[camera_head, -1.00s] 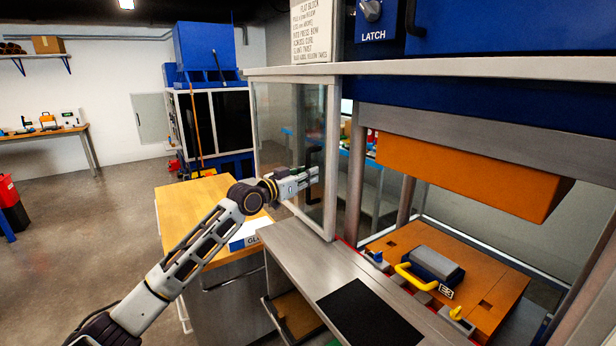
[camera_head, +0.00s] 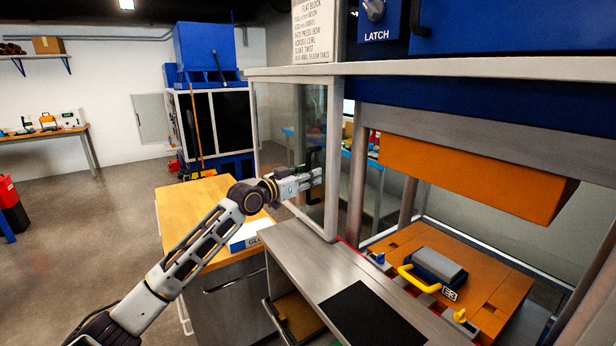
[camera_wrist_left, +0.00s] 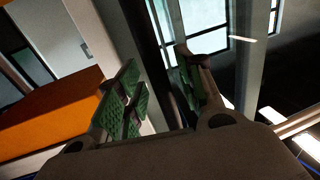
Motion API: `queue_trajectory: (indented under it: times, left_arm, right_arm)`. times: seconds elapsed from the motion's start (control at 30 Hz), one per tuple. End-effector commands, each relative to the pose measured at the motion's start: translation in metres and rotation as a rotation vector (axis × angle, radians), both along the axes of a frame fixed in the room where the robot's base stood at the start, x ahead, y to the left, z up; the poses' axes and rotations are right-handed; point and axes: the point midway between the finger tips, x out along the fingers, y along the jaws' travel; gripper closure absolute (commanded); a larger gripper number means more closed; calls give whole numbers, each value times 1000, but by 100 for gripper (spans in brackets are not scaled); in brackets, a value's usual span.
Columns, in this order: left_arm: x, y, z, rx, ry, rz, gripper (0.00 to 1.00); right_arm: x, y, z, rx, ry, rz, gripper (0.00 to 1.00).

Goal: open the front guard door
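The front guard door (camera_head: 287,120) is a clear panel in a grey metal frame. In the head view it stands swung out to the left of the press, and the press front is uncovered. Its black upright handle (camera_head: 309,160) is on the panel's lower right part. My left gripper (camera_head: 316,178) is at the handle. In the left wrist view its green-padded fingers (camera_wrist_left: 160,95) are apart, with a dark bar, seemingly the handle, between them. A gap shows beside the left pad; contact with the right pad is unclear. My right gripper is not in view.
The orange press block (camera_head: 470,178) hangs above an orange bed (camera_head: 490,300) holding a grey block with a yellow handle (camera_head: 420,280). A steel ledge (camera_head: 305,262) runs in front. A wooden-topped cabinet (camera_head: 185,210) stands below my left arm. Open floor lies at left.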

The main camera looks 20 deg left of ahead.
Motion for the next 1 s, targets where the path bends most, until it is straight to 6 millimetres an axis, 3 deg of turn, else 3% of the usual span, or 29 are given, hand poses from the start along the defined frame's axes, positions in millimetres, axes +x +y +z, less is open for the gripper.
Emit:
queue_trajectory:
  times: [0.37, 1.0]
  left_arm:
    - [-8, 5, -1, 0, 1, 1, 63]
    - [-56, 28, -1, 3, 1, 0, 63]
  right_arm:
    - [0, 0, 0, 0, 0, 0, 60]
    - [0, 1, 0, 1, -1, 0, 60]
